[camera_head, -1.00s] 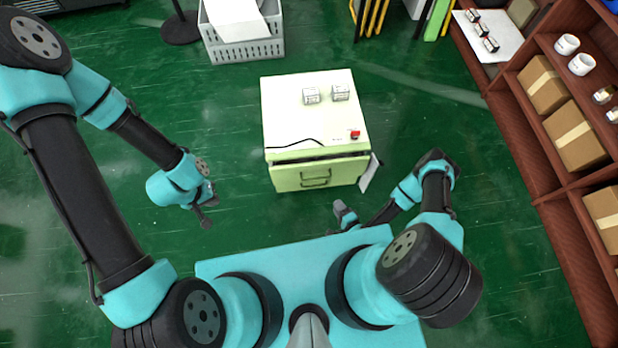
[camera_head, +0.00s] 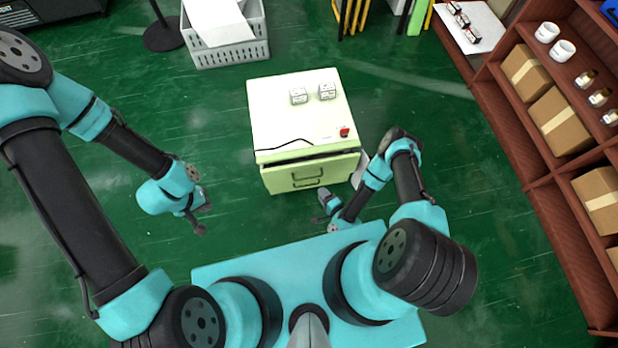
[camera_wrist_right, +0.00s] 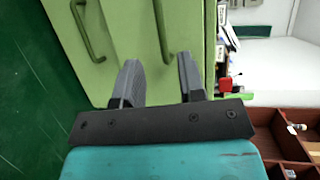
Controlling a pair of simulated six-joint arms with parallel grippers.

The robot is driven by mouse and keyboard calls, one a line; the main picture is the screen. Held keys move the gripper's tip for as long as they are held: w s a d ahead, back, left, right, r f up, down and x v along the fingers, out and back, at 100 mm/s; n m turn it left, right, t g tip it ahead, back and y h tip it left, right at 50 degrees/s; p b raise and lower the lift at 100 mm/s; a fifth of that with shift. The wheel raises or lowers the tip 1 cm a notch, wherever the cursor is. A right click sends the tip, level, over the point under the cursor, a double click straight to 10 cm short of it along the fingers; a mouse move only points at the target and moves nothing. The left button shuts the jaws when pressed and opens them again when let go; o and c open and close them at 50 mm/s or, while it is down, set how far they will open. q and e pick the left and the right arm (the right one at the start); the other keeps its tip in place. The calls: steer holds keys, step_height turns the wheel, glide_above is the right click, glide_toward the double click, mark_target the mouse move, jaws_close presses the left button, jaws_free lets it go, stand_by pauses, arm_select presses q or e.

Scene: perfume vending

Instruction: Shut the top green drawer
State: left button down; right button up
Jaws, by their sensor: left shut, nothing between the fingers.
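The cabinet (camera_head: 290,120) has a cream top and a green drawer front (camera_head: 275,180) with a handle (camera_head: 307,180). A dark gap shows between the top and the front, so the top drawer appears slightly pulled out. In the right wrist view the green front (camera_wrist_right: 120,50) carries two handles, on the left (camera_wrist_right: 85,30) and right (camera_wrist_right: 162,30). My right gripper (camera_head: 323,196) is open and empty just in front of the drawer front; its fingers (camera_wrist_right: 158,83) point at it. Contact cannot be told. My left gripper (camera_head: 204,219) is shut and empty, left of the cabinet.
Two small white boxes (camera_head: 313,93) and a red button (camera_head: 344,132) are on the cabinet top. A white crate (camera_head: 231,50) stands behind it. A wooden shelf (camera_head: 545,165) with cartons stands at the right.

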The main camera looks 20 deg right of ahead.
steer(key=x, duration=1.1)
jaws_close()
stand_by(0.4)
